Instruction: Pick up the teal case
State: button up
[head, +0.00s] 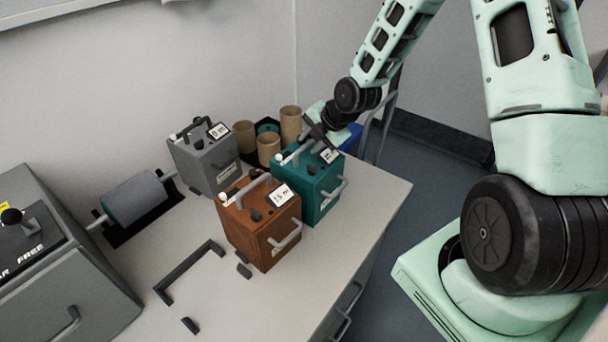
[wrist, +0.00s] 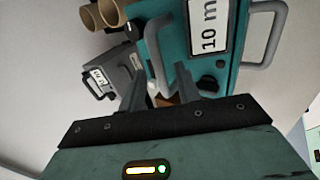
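The teal case (head: 318,203) stands upright on the bench near its right end, with a grey handle on top, another on its side and a white label. My gripper (head: 318,138) is just above its top in the head view, partly covering the top. In the wrist view, the teal case (wrist: 211,66) fills the upper right, its label reading "10 m". My gripper (wrist: 160,72) is open there, its two fingers apart, and the grey top handle (wrist: 153,45) appears between them. I cannot tell whether the fingers touch the handle.
A brown case (head: 262,232) stands close in front of the teal one. A grey case (head: 203,163) is behind left, with cardboard tubes (head: 268,149) at the back. A roller (head: 135,197) and grey machine (head: 55,255) are left. The bench front (head: 280,308) is clear.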

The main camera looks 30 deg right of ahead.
aim_at(307, 144)
jog(key=shift+p+x, duration=0.4)
jog(key=shift+x, duration=1.1)
grip_shut()
jog(key=shift+r, duration=0.1)
